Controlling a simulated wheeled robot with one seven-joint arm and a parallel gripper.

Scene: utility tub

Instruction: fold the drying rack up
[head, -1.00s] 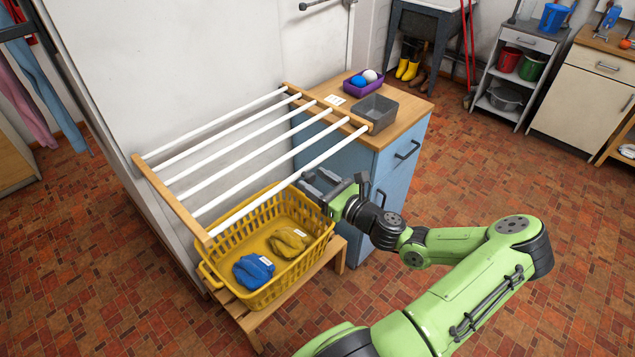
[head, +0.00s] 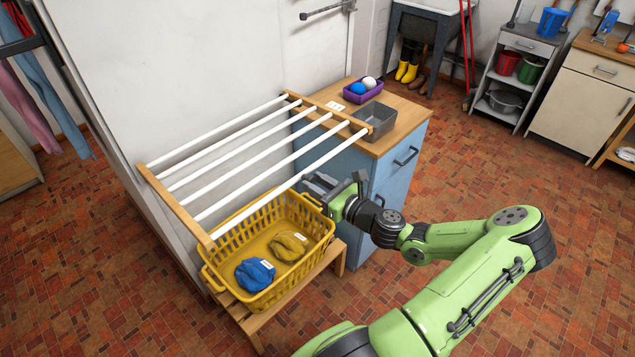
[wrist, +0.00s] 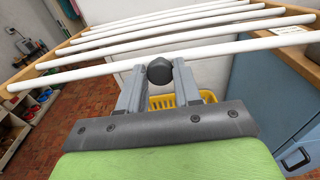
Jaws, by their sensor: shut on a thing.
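The drying rack has wooden side rails (head: 176,202) and several white rods (head: 240,163). In the head view it stands out from the white wall, roughly level. My gripper (head: 318,186) is at its front edge, just under the front rod. In the wrist view my gripper (wrist: 159,88) is shut on a dark rounded knob (wrist: 160,70), right beside the front rod (wrist: 90,72). The knob is hidden in the head view, and how it joins the rack is not clear.
A yellow basket (head: 225,281) holding a blue and an olive cloth is below the rack on a wooden stand (head: 333,257). A blue cabinet (head: 398,165) with a grey bin (head: 375,119) and purple tray (head: 351,96) stands close on the right. Tiled floor is clear beyond.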

